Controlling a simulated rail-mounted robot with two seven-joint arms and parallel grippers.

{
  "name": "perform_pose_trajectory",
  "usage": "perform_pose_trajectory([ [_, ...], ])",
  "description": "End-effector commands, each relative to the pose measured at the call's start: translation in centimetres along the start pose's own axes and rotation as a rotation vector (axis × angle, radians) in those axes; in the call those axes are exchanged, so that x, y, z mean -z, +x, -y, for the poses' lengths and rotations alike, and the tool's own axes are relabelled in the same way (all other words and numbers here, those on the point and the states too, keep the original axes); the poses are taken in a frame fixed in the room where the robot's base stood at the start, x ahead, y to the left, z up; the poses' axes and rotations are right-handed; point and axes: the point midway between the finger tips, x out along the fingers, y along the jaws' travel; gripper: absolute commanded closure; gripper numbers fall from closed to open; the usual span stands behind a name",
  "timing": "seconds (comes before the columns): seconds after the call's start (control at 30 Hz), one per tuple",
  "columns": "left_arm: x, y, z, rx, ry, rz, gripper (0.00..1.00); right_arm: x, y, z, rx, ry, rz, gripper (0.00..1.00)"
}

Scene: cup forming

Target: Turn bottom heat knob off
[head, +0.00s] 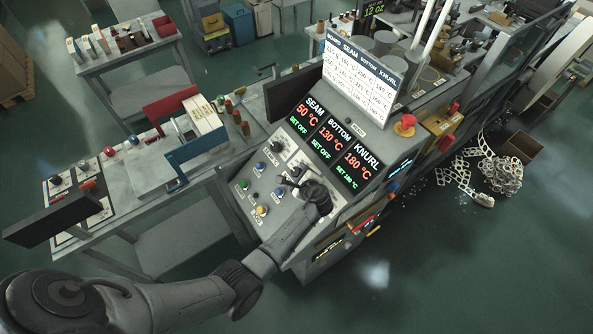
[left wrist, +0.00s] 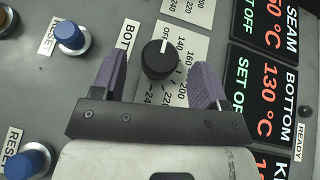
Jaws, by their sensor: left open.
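The bottom heat knob (left wrist: 158,60) is black and round with a white pointer mark. It sits beside the "BOTTOM" label and a temperature scale in the left wrist view. My left gripper (left wrist: 163,66) is open, with its purple fingers on either side of the knob and visible gaps to it. In the head view my left gripper (head: 297,178) is over the control panel (head: 240,205) and hides most of the knob. The bottom display (head: 329,138) reads 130 °C, with "SET OFF" in green.
The seam display (head: 309,112) reads 50 °C and SET OFF; the knurl display (head: 358,162) reads 180 °C. Blue buttons (left wrist: 70,38) lie near the gripper. A red emergency button (head: 405,124) tops the machine's right side. A side table (head: 125,180) stands left.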

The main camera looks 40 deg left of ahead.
Motion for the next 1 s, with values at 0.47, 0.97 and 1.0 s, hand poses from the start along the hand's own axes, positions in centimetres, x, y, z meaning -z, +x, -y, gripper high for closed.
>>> perform_pose_trajectory([
  [0.47, -0.4, -8.9, 0.3, 0.001, 0.001, -0.001, 0.32, 2.0, -6.5, -0.5, -0.007, -0.008, 0.0, 0.57],
  [0.97, -0.1, -11.6, 0.0, 0.001, 0.0, 0.001, 0.32, 2.4, -7.7, -0.5, -0.006, -0.007, 0.0, 0.57],
  [1.0, -0.1, -11.6, 0.0, 0.001, 0.0, 0.001, 0.32, 2.4, -7.7, -0.4, -0.005, -0.007, 0.0, 0.57],
])
